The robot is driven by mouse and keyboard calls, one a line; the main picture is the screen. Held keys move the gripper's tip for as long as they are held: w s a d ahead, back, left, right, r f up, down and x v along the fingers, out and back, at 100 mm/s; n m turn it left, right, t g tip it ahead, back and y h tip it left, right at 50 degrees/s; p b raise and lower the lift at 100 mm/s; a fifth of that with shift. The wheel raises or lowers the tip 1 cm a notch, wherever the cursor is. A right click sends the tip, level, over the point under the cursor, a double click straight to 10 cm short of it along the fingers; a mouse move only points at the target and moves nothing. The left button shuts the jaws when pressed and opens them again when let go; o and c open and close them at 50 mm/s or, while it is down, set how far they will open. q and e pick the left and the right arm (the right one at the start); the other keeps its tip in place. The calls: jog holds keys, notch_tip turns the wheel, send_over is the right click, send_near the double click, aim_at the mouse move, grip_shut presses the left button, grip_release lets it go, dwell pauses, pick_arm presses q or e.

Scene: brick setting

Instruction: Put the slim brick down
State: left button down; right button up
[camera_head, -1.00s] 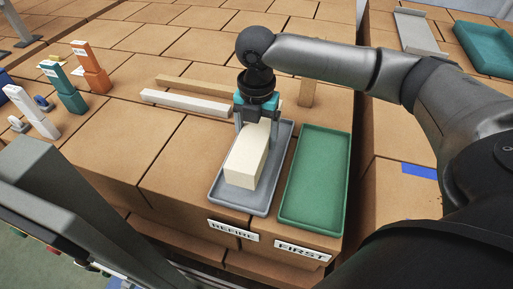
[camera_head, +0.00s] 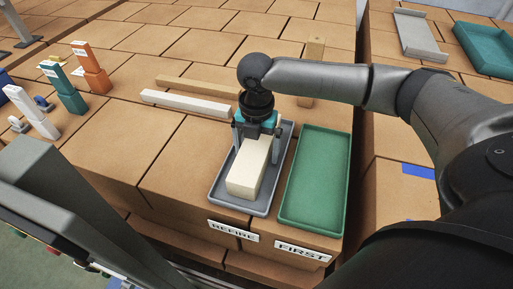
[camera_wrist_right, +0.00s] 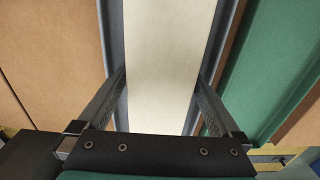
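The slim brick (camera_head: 248,169) is a long cream block lying lengthwise over the grey tray (camera_head: 257,208), inside its rim as seen from above. I cannot tell whether its underside touches the tray floor. My right gripper (camera_head: 256,146) points down at the brick's far part, one finger along each long side. In the right wrist view the brick (camera_wrist_right: 168,55) runs between the fingers of my right gripper (camera_wrist_right: 163,73), and the fingertips meet its edges. The gripper looks shut on it. My left gripper is not in view.
A green tray (camera_head: 317,216), empty, stands right of the grey tray, with "REFIRE" (camera_head: 233,230) and "FIRST" (camera_head: 302,251) labels in front. A white bar (camera_head: 187,105) and a tan bar (camera_head: 205,86) lie behind. Small orange, teal and white stacks stand at left.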

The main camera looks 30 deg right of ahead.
aim_at(256, 144)
notch_tip(256, 144, up, 12)
jog(key=shift+r, duration=0.15)
dwell(0.5)
